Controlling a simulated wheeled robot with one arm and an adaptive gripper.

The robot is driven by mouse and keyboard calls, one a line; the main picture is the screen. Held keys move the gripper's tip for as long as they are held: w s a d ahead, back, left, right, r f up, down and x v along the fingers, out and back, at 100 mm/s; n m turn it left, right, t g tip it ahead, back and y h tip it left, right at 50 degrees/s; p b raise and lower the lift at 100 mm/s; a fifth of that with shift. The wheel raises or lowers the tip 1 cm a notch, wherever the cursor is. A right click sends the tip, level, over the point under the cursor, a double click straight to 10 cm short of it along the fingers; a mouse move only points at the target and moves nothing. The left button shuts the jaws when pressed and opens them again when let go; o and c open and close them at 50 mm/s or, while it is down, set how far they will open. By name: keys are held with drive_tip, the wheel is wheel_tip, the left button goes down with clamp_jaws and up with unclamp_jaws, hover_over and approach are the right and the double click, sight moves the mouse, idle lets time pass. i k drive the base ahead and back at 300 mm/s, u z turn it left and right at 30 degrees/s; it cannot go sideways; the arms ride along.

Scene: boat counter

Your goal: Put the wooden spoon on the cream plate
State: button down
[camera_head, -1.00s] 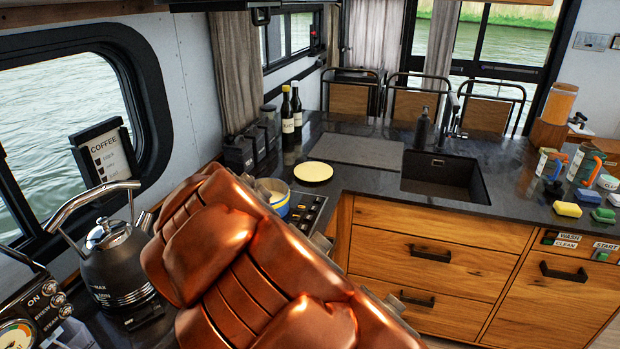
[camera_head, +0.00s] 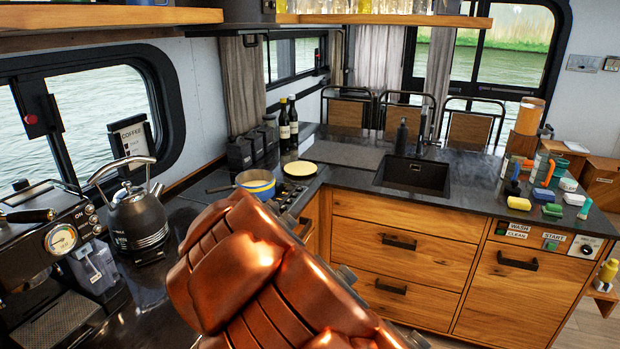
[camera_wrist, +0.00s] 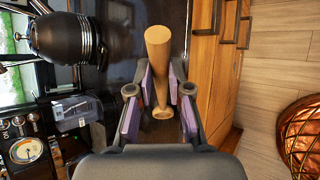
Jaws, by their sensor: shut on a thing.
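The wooden spoon (camera_wrist: 158,60) is a pale wooden piece between the purple pads of my gripper (camera_wrist: 159,98) in the wrist view. My gripper is shut on it, above the dark counter. Neither the spoon nor my gripper shows in the head view. The round cream plate (camera_head: 299,169) lies on the dark counter near its inner corner, right of a saucepan. It does not show in the wrist view.
The blue and yellow saucepan (camera_head: 257,184) sits beside the plate. A dark kettle (camera_head: 137,223) and coffee machine (camera_head: 62,245) stand at left. The sink (camera_head: 412,176) is at right.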

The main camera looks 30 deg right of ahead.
sight(298, 173)
drive_tip(key=k, duration=0.85)
drive_tip(key=z, duration=1.8)
drive_tip(key=i, duration=2.55)
drive_tip(key=u, duration=3.05)
